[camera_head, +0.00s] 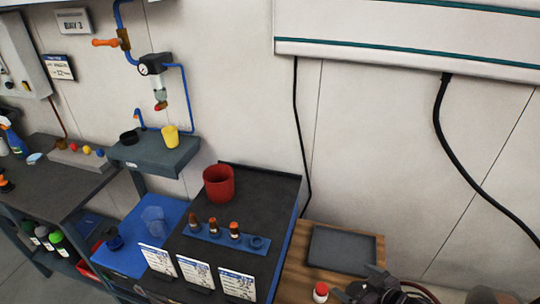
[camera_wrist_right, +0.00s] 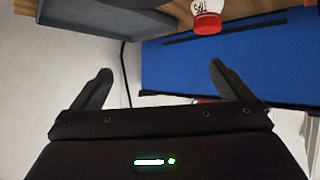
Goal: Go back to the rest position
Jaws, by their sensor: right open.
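My right gripper (camera_head: 378,288) is at the bottom right of the head view, partly cut off by the lower edge, over the wooden table beside a small white bottle with a red cap (camera_head: 321,292). In the right wrist view, my right gripper (camera_wrist_right: 158,82) has its two dark fingers wide apart with nothing between them. The red-capped bottle (camera_wrist_right: 207,20) shows beyond the fingers at the top of that view, apart from them. My left gripper is not in view.
A dark grey tray (camera_head: 342,250) lies on the wooden table (camera_head: 292,282). Left of it, a dark bench holds a red cup (camera_head: 219,184), a blue rack (camera_head: 226,238) with small bottles, and several label cards (camera_head: 195,270). A black cable (camera_head: 470,180) hangs on the wall.

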